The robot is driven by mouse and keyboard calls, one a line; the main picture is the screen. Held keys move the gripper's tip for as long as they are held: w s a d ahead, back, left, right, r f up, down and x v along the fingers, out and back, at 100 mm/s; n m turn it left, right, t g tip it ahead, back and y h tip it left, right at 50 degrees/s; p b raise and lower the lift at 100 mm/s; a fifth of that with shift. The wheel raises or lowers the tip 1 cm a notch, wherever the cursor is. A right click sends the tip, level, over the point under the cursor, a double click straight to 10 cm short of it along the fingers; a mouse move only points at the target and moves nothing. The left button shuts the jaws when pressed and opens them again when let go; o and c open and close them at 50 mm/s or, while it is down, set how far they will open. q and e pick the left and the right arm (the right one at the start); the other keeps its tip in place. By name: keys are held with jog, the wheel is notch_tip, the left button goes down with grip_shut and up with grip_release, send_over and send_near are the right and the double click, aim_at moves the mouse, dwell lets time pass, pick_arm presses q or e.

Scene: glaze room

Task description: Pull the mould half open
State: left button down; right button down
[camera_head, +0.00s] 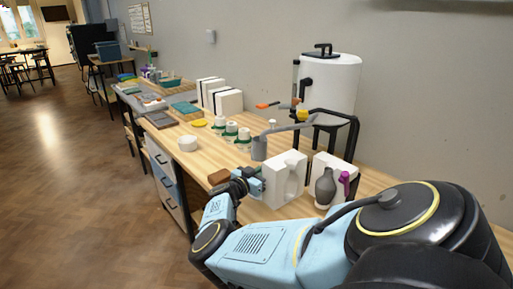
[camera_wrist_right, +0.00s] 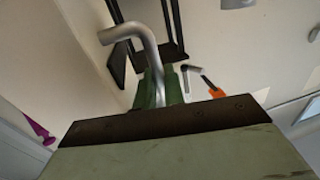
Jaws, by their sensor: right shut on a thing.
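The near mould half (camera_head: 274,186) is a white upright block with a hollow in its face, standing on the wooden bench. A second white half (camera_head: 335,164) stands to its right, with a gap between them. A grey vase (camera_head: 325,187) stands upright in front of the second half. My right gripper (camera_head: 256,184) is at the left side of the near half, shut on it; its fingertips are largely hidden in the head view. The wrist view shows a large pale block with a brown edge close up, which I cannot identify. My left gripper is out of view.
A white tank (camera_head: 332,82) on a black stand is at the back. A grey spout (camera_head: 290,127) reaches over a grey jug (camera_head: 258,147). A purple object (camera_head: 344,183) is beside the vase.

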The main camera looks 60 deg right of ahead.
jog(key=shift+s+d+r, duration=0.1)
jog(key=shift+d+r, duration=0.05)
jog(key=c, duration=1.6)
grip_release()
jog(key=shift+o, duration=0.2)
jog(key=shift+a, duration=0.3)
jog(key=w+a+p, duration=0.1)
jog(key=a, duration=1.1)
jog(key=shift+w+a, duration=0.35)
jog(key=shift+a, duration=0.05)
